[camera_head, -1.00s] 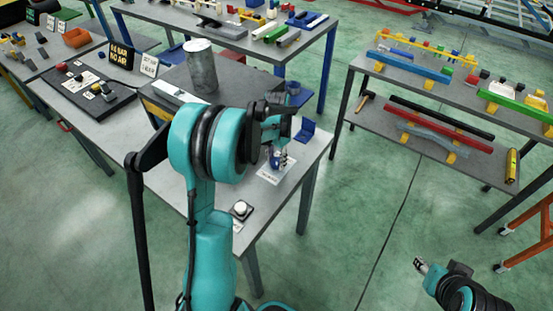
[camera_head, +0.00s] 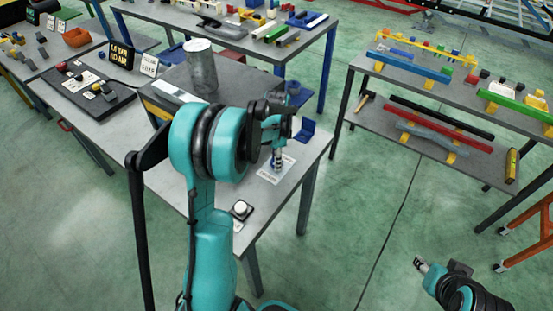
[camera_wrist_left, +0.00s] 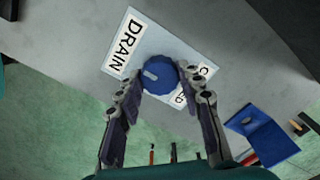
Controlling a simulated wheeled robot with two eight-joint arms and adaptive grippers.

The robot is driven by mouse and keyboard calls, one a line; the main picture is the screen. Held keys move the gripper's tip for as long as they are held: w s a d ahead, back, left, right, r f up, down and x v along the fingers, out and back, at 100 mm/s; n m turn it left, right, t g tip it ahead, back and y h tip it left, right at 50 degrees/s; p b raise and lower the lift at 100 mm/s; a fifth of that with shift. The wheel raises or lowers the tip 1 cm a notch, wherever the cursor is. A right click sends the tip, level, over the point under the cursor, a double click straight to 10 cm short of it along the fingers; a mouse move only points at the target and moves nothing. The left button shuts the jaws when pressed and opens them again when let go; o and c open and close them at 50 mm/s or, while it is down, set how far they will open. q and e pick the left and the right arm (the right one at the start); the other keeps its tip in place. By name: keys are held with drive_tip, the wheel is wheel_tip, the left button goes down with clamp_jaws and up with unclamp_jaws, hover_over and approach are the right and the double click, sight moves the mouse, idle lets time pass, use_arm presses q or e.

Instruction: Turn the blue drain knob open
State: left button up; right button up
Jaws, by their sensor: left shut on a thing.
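The blue drain knob (camera_wrist_left: 160,75) is round with a pale mark on its top. It sits on a white plate (camera_wrist_left: 150,40) that reads DRAIN, with a second label partly covered. My left gripper (camera_wrist_left: 165,88) has a finger on either side of the knob and is shut on it. In the head view, my left gripper (camera_head: 278,163) points down over the white label plate (camera_head: 276,172) near the table's right end, and it mostly hides the knob. My right gripper (camera_head: 421,265) hangs above the floor at the lower right, away from the table; its jaws are too small to read.
A grey cylinder (camera_head: 201,66) stands behind my left arm. A black base with a white button (camera_head: 240,209) lies near the front edge. A blue bracket (camera_head: 304,131) lies just behind the knob, also in the left wrist view (camera_wrist_left: 265,138).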

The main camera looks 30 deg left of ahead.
idle(0.4)
use_arm(q)
drive_tip(key=o, duration=1.2)
drive_tip(key=shift+c, duration=0.2)
wheel_tip(320, 180, up, 12)
drive_tip(key=s+d+r+n+t, duration=0.3)
drive_tip(key=s+d+r+n, duration=0.1)
drive_tip(key=s+d, duration=0.5)
drive_tip(key=s+d+f+n+t, duration=0.4)
drive_tip(key=s+d+n, duration=0.2)
drive_tip(key=s, duration=0.3)
drive_tip(key=shift+s+d, duration=0.3)
drive_tip(key=shift+s, duration=0.1)
